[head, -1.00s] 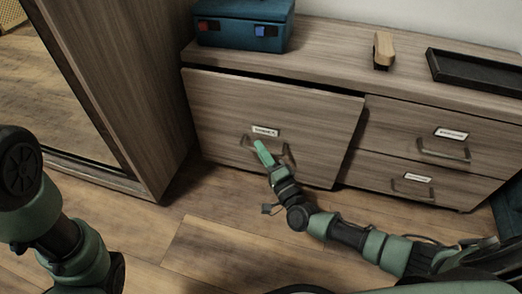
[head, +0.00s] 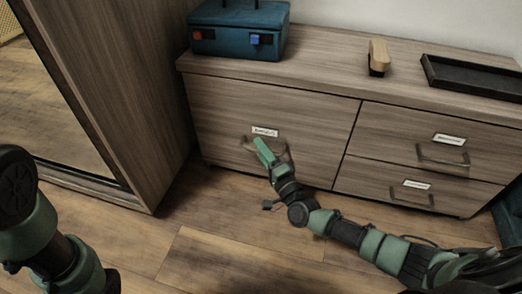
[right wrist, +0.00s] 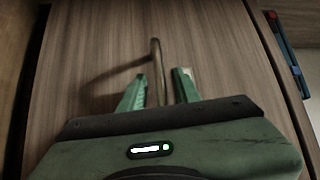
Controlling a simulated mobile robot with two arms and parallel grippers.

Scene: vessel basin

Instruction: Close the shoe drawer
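The large wood-grain drawer (head: 225,112) fills the left part of the low cabinet, with a small white label and a bar handle (head: 281,150). Its front looks flush with the cabinet in the head view. My right gripper (head: 261,145) is at this handle. In the right wrist view the handle (right wrist: 157,62) runs between the two green fingers (right wrist: 160,85), which stand apart with a gap on each side. The label is too small to read. Of my left arm only dark and green links show at the lower left; its gripper is out of view.
Two smaller drawers, upper (head: 390,133) and lower (head: 365,182), are shut at the right. On the cabinet top are a blue case (head: 236,40), a wooden brush (head: 378,55) and a black tray (head: 470,78). A tall mirrored cabinet (head: 125,90) stands left. The floor in front is clear.

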